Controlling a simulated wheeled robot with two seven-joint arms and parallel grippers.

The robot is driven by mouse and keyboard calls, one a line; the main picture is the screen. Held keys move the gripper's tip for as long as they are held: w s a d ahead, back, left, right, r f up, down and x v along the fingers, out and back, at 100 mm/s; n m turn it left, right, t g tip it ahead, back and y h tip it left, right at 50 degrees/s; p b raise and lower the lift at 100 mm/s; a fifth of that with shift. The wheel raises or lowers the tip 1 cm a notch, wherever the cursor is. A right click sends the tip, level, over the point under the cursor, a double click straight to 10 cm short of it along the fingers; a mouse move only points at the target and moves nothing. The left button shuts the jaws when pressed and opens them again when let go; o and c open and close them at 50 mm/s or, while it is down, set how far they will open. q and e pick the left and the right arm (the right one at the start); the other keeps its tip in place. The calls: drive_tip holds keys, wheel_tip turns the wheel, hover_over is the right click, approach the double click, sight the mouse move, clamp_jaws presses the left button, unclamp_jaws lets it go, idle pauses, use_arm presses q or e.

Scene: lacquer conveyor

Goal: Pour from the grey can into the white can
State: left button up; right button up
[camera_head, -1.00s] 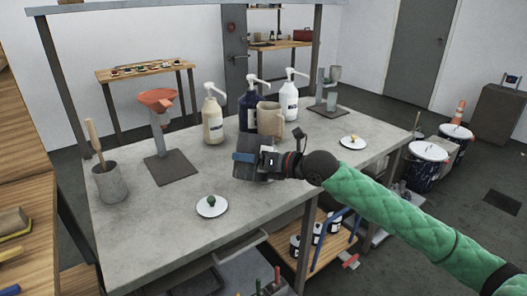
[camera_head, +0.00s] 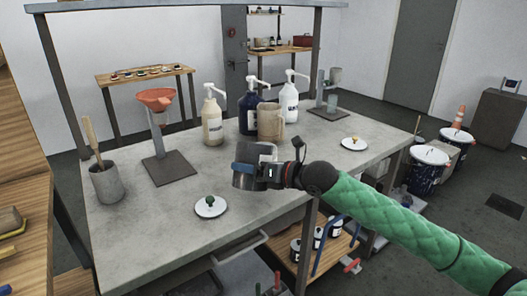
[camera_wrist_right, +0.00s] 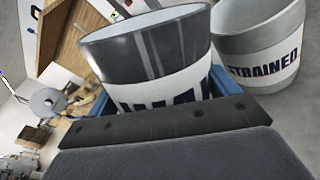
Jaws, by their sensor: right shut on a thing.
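My right gripper (camera_head: 256,170) is shut on the grey can (camera_head: 247,180), above the table's front half. In the right wrist view the grey can (camera_wrist_right: 150,55) stands between the jaws, shiny, slightly tilted, with a white label and dark letters partly hidden by the gripper. A pale can (camera_wrist_right: 262,60) labelled "STRAINED" is just right of it there, apparently the white can. Its open mouth faces up, and the part of it I see inside is empty. My left gripper is out of view.
Pump bottles (camera_head: 213,118) stand behind on the table (camera_head: 130,225). An orange funnel stand (camera_head: 156,98), a grey pot with a wooden handle (camera_head: 106,183) and a white saucer (camera_head: 210,207) are to the left. Another saucer (camera_head: 354,144) is at the right. The front left is clear.

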sight(250, 185)
drive_tip(key=f+b, duration=0.1)
drive_tip(key=s+f+n+b, duration=0.1)
drive_tip(key=f+b, duration=0.1)
drive_tip(key=shift+a+t, duration=0.15)
drive_tip(key=shift+t, duration=0.15)
drive_tip(key=n+b, duration=0.1)
drive_tip(key=s+f+n+y+b, duration=0.1)
drive_tip(key=n+b, duration=0.1)
drive_tip(key=shift+a+t, duration=0.15)
drive_tip(key=shift+t, duration=0.15)
use_arm(q)
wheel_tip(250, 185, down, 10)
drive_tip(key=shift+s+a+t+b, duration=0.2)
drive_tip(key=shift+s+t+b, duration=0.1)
drive_tip(key=shift+b, duration=0.15)
use_arm(e)
drive_tip(key=shift+s+n, duration=0.2)
drive_tip(key=shift+n, duration=0.3)
